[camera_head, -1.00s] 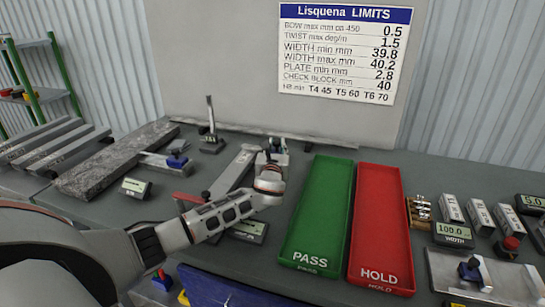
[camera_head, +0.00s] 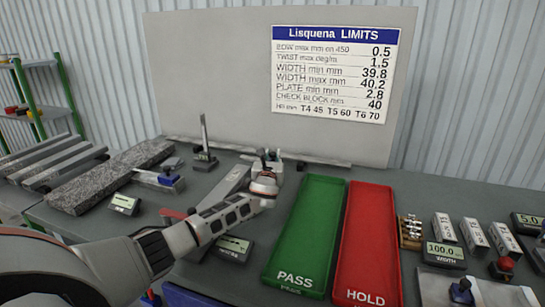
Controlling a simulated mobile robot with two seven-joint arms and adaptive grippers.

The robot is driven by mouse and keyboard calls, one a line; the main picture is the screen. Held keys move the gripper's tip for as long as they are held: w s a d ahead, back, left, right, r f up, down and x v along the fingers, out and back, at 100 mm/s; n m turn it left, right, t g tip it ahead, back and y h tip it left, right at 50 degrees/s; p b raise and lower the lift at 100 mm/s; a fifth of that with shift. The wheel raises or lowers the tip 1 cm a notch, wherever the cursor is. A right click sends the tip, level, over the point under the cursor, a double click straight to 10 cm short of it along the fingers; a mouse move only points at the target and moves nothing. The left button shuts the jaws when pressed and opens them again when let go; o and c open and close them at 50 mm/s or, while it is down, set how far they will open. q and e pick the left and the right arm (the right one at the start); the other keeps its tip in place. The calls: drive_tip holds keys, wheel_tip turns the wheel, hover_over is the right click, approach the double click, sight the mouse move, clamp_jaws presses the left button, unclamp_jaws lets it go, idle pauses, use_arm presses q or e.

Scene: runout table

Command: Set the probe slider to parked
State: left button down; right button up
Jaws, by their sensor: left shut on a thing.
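My left gripper (camera_head: 268,166) reaches over the middle of the bench, left of the green tray, with its arm coming in from the lower left. It is shut on a small part at the back end of a grey metal bar fixture (camera_head: 232,181). This part appears to be the probe slider, but the gripper and wrist hide most of it, so its position along its travel cannot be read. Small white and dark pieces show around the fingertips. My right gripper is not in view.
A green PASS tray (camera_head: 291,278) and a red HOLD tray (camera_head: 372,290) lie just right of the gripper. An upright gauge (camera_head: 204,145) stands behind left. A small display (camera_head: 235,247) sits beside my forearm. A limits board (camera_head: 335,75) stands behind.

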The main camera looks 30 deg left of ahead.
use_arm(q)
drive_tip(key=c, duration=1.8)
unclamp_jaws()
drive_tip(key=shift+w+r, duration=0.1)
drive_tip(key=shift+d, duration=0.1)
drive_tip(key=v, duration=1.2)
